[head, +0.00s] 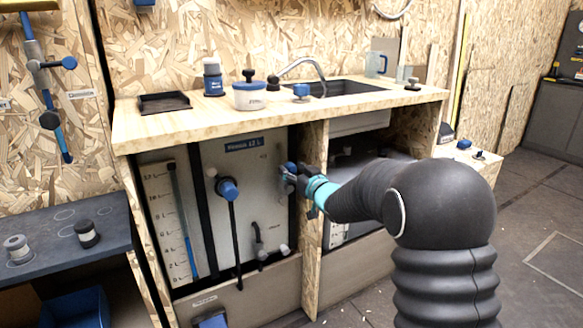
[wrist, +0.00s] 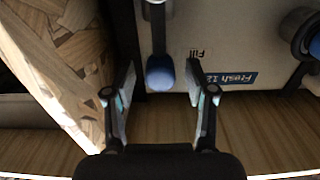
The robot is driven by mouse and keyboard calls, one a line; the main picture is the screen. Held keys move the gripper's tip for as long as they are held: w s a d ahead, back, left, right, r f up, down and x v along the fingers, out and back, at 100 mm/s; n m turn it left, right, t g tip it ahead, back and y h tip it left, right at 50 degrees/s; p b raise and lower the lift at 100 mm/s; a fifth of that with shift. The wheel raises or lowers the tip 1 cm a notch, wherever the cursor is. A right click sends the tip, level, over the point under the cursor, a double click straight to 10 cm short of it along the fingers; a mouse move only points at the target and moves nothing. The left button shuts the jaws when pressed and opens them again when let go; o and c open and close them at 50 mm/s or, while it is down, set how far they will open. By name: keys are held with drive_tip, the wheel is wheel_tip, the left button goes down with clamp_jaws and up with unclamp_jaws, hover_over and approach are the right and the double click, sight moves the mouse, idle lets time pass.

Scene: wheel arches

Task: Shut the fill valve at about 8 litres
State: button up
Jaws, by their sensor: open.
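The fill valve's blue handle (head: 291,168) sits at the upper right of the white tank panel (head: 240,160). In the wrist view the blue handle (wrist: 160,73) hangs on a grey stem between my fingertips, near the "Fill" label. My gripper (head: 290,182) is open around the handle, with a gap on both sides. The level gauge (head: 183,220) on the left of the panel has a blue column in its lower part. The column top lies around the middle of the scale; the small marks are hard to read exactly.
Another blue knob (head: 228,188) with a black hose is on the panel. A wooden post (head: 314,235) stands just right of the valve, close to my gripper. The wooden counter (head: 200,122) overhangs above. Floor at the right is open.

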drive_tip(key=shift+x, duration=0.8)
drive_tip(key=shift+c, duration=0.2)
clamp_jaws()
drive_tip(key=shift+a, duration=0.1)
